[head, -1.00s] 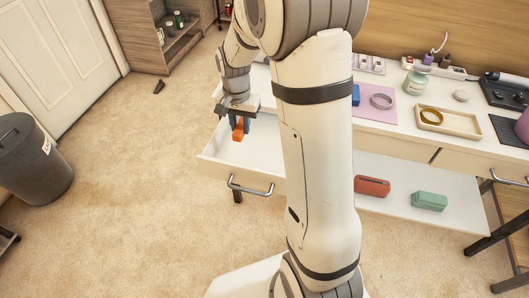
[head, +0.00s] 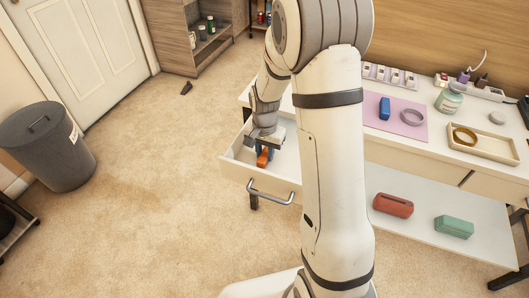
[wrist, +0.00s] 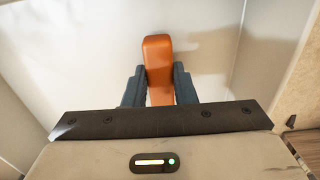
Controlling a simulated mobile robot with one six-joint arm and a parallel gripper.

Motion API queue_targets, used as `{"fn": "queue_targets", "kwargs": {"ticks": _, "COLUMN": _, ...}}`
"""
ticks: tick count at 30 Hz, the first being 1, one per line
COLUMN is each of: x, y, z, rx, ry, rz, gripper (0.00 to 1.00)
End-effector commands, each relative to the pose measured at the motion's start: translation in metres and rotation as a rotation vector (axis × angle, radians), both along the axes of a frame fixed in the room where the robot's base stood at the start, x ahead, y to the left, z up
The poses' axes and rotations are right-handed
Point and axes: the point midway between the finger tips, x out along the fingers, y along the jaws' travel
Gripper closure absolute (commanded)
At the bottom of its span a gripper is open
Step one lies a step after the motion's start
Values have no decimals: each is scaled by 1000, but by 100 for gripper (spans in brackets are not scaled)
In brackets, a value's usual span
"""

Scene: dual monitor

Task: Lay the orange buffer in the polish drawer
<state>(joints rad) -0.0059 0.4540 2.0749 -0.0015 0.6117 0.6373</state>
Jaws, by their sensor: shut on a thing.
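The orange buffer (wrist: 158,62) is held between the two fingers of my gripper (wrist: 159,88) in the wrist view. In the head view the buffer (head: 263,158) shows just below my gripper (head: 264,148), inside the outline of the open white drawer (head: 231,166). The drawer's pale floor and walls (wrist: 60,50) surround the buffer in the wrist view. Whether the buffer touches the drawer floor I cannot tell. My arm hides the right part of the drawer in the head view.
The desk holds a blue block (head: 385,108) and a grey ring (head: 411,117) on a pink mat, and a tray (head: 480,143) with a yellow ring. Red (head: 393,205) and green (head: 454,227) cases lie on the lower shelf. A grey bin (head: 48,150) stands at left.

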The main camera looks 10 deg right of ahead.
Motion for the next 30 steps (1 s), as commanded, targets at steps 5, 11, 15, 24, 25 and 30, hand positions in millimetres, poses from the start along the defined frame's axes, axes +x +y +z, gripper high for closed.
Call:
{"fn": "queue_targets", "kwargs": {"ticks": 5, "x": 0, "y": 0, "z": -3, "rx": 0, "ry": 0, "rz": 1, "gripper": 72}}
{"fn": "queue_targets", "kwargs": {"ticks": 11, "x": 0, "y": 0, "z": -3, "rx": 0, "ry": 0, "rz": 1, "gripper": 55}}
{"fn": "queue_targets", "kwargs": {"ticks": 15, "x": 0, "y": 1, "z": -3, "rx": 0, "ry": 0, "rz": 2, "gripper": 54}}
{"fn": "queue_targets", "kwargs": {"ticks": 24, "x": 1, "y": 1, "z": 16, "rx": 0, "ry": -3, "rz": 2, "gripper": 54}}
{"fn": "queue_targets", "kwargs": {"ticks": 25, "x": 1, "y": 1, "z": 22, "rx": 0, "ry": -3, "rz": 2, "gripper": 54}}
{"fn": "queue_targets", "kwargs": {"ticks": 30, "x": 1, "y": 1, "z": 61, "rx": 0, "ry": -5, "rz": 2, "gripper": 54}}
